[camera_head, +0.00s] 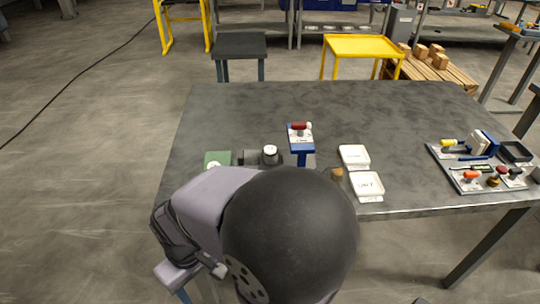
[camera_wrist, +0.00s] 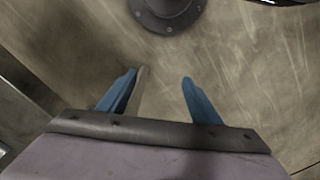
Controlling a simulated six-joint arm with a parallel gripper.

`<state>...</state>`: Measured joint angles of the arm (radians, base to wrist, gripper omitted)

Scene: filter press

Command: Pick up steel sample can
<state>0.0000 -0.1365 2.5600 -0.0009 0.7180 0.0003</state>
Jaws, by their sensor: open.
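A small grey cylinder with a pale top (camera_head: 270,155), which looks like the steel sample can, stands near the front edge of the grey table (camera_head: 330,110) in the head view. I cannot tell for sure that it is the can. My gripper (camera_wrist: 160,77) shows in the wrist view with its two blue fingers apart and nothing between them. Bare floor lies beyond the fingers there, and no can is in that view.
A blue stand with a red-handled part (camera_head: 301,140) is just right of the cylinder. A green item (camera_head: 217,159) is to its left. Two white trays (camera_head: 367,185) and a small brown piece (camera_head: 337,174) lie farther right. A tool tray (camera_head: 480,175) fills the right end. The table's back is clear.

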